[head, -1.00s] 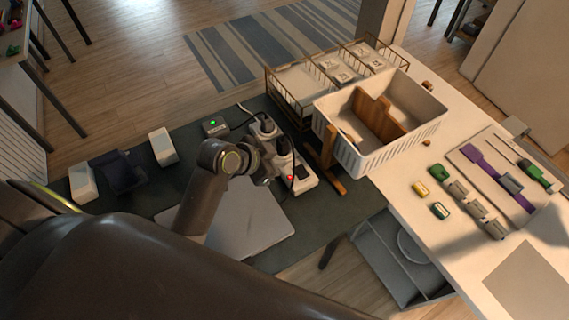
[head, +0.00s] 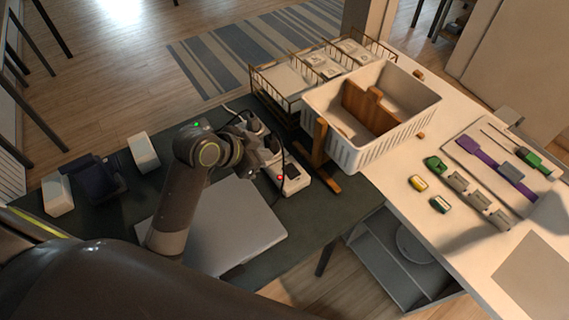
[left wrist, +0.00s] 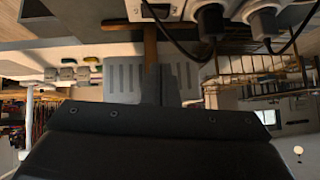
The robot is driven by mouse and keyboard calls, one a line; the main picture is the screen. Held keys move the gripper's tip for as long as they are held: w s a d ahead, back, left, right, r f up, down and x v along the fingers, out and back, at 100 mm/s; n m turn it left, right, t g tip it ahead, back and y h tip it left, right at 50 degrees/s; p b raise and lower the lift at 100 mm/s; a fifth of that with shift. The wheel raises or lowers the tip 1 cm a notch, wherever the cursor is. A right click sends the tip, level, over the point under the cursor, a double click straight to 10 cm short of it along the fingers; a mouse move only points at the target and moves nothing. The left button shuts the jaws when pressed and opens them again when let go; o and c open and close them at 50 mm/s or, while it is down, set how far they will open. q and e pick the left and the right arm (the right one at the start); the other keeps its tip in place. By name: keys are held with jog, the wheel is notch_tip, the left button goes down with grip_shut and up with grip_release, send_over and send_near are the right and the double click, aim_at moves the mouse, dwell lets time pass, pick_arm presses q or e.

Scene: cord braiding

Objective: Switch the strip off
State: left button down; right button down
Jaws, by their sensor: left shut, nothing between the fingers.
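The white power strip (head: 294,187) lies on the dark mat, with its small red light lit near a dark switch (head: 291,171) at its near end. Dark and grey plugs (head: 250,122) sit in its far part. My left gripper (head: 263,167) is shut and empty, just left of the strip's near end. I cannot tell whether it touches the strip. In the left wrist view, the strip (left wrist: 150,10) shows at the top edge, with two plugs and black cords, beyond my dark fingers (left wrist: 168,82). My right gripper is in neither view.
A white slotted basket (head: 365,150) on a wooden stand is close right of the strip. A closed grey laptop (head: 230,225) lies in front. A small box with a green light (head: 196,126) and white blocks (head: 143,152) are left. A wire rack (head: 290,85) stands behind.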

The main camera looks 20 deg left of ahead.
pick_arm(q)
send_over(296, 169)
jog(key=s+a, duration=0.2)
jog(key=a, duration=0.1)
jog(key=f, duration=0.6)
jog(key=shift+s+d+f, duration=0.1)
jog(key=shift+d+f, duration=0.15)
jog(key=shift+w+f+p, duration=0.2)
jog(key=shift+f+p, duration=0.15)
jog(key=shift+f, duration=0.9)
jog(key=shift+a+f, duration=0.15)
jog(key=shift+f, duration=0.75)
jog(key=shift+f, duration=0.2)
jog(key=shift+p, duration=0.3)
jog(key=shift+s+d+p, duration=0.3)
jog(key=shift+d+p, duration=0.05)
jog(key=shift+s+d+r, duration=0.1)
jog(key=shift+s+d, duration=0.05)
jog(key=shift+d, duration=0.1)
